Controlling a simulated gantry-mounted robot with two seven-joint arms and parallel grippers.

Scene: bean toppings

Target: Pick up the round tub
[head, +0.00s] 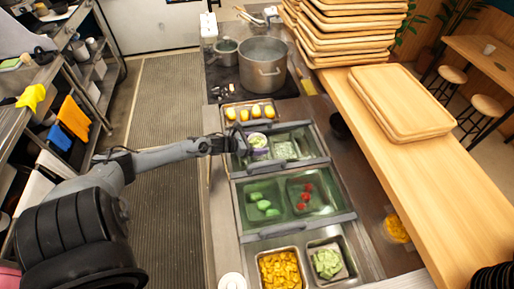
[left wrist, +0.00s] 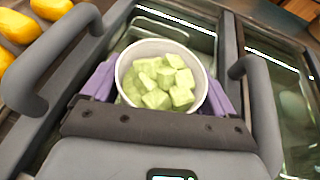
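The round tub (head: 258,140) is a white, open-topped tub filled with pale green cubes. In the left wrist view the tub (left wrist: 121,83) sits between the purple finger pads of my left gripper (left wrist: 160,98). The pads meet its wall on both sides, and the gripper looks shut on it. In the head view my left gripper (head: 246,146) is at the tub, over the upper counter wells. The tub's underside is hidden, so I cannot tell whether it rests on something. My right gripper is not in view.
Yellow items lie in a tray (head: 229,121) just behind. Glass-covered wells with grey handles (head: 285,170) lie around and in front. A big pot (head: 262,68) stands farther back. Wooden trays (head: 400,100) lie on the right ledge. The aisle floor (head: 170,95) is clear.

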